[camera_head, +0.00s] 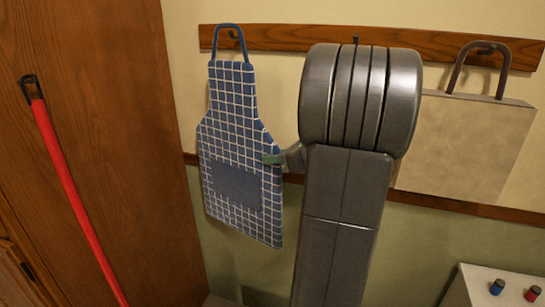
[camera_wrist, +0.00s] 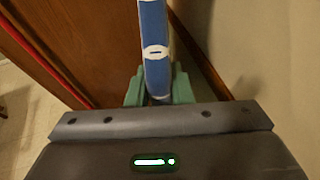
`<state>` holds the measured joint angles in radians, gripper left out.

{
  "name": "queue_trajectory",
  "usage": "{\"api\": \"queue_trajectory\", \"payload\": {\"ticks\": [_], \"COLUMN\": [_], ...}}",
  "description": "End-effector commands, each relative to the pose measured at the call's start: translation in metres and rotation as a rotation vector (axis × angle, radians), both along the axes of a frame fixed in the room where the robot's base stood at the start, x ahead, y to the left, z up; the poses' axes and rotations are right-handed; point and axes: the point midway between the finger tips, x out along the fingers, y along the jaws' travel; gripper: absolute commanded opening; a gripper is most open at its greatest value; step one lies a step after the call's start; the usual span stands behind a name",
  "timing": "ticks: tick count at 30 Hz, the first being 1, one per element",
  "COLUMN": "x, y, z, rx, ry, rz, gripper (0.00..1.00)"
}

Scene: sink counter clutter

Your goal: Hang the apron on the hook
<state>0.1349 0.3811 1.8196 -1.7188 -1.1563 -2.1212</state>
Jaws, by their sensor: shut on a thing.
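The apron (camera_head: 229,130) is blue with a white grid and a plain blue pocket, and it hangs upright at the left end of the wooden rail. Its blue neck loop (camera_head: 241,41) shows around the dark left hook (camera_head: 233,36); I cannot tell whether the loop bears on the hook. My gripper (camera_head: 271,159), with green fingertips, is at the apron's right edge. In the wrist view my gripper (camera_wrist: 158,84) is shut on a narrow blue and white part of the apron (camera_wrist: 154,40). My arm hides part of the wall.
The wooden rail (camera_head: 275,38) has a middle hook (camera_head: 355,40) and a beige bag (camera_head: 465,140) hanging at right. A red-handled pole (camera_head: 70,190) leans by the brown wooden panel (camera_head: 110,110). A white box (camera_head: 495,285) with blue and red knobs is at lower right.

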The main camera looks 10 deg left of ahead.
Motion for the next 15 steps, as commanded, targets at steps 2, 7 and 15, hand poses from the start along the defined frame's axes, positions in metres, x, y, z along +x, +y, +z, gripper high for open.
{"api": "queue_trajectory", "payload": {"ticks": [2,7,15], "x": [0.005,0.015,0.03], "y": [-0.001,-0.002,-0.004], "z": [0.001,0.001,-0.008], "rx": [0.001,0.001,0.001], "ry": [0.0,0.0,-0.001], "rz": [0.0,0.0,0.0], "gripper": [0.0,0.0,0.0]}}
